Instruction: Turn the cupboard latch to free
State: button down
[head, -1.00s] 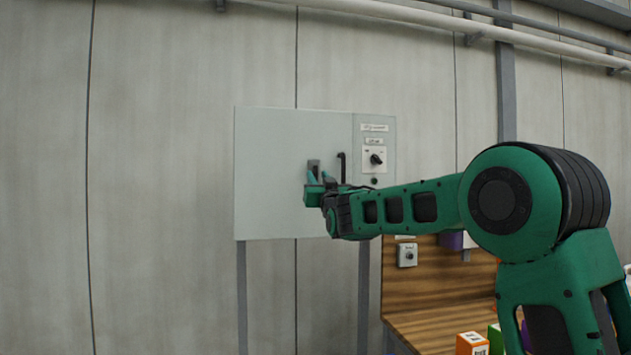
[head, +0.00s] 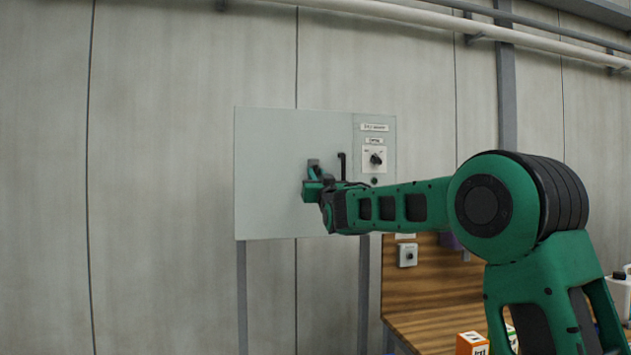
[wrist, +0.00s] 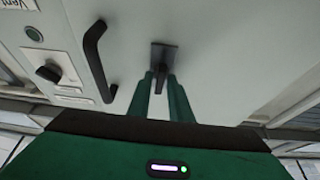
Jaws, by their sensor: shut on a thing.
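The cupboard (head: 270,150) is a pale grey box on the wall. Its latch, a dark plate with a short lever, shows in the wrist view (wrist: 164,52), and its plate shows in the head view (head: 313,163). My gripper (head: 313,175) is at the latch. In the wrist view my gripper's two green fingers (wrist: 160,84) stand on either side of the lever and are shut on it. The lever points toward my gripper in that view. Part of the latch is hidden behind the fingers in the head view.
A black bar handle (wrist: 96,60) is close beside the latch. A rotary switch (head: 376,159) sits on the cupboard's right-hand panel. Below right is a wooden bench (head: 430,325) with an orange box (head: 471,344). Bare wall lies left of the cupboard.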

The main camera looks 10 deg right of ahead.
jog(key=m+h, duration=0.2)
jog(key=m, duration=0.2)
jog(key=m+h, duration=0.2)
jog(key=m, duration=0.2)
jog(key=shift+a+g, duration=0.1)
jog(key=shift+g, duration=0.3)
jog(key=m+g+h, duration=0.1)
jog(key=m, duration=0.2)
jog(key=m+g+h, duration=0.1)
jog(key=m, duration=0.3)
jog(key=shift+r+h, duration=0.1)
jog(key=shift+h, duration=0.2)
jog(key=m+g, duration=0.1)
jog(key=m, duration=0.1)
jog(key=m+g, duration=0.1)
jog(key=m, duration=0.1)
jog(key=shift+m+h, duration=0.3)
jog(key=shift+m, duration=0.1)
jog(key=shift+m+g, duration=0.5)
jog(key=shift+m, duration=0.6)
jog(key=c, duration=1.8)
grip_release()
jog(key=shift+c, duration=0.2)
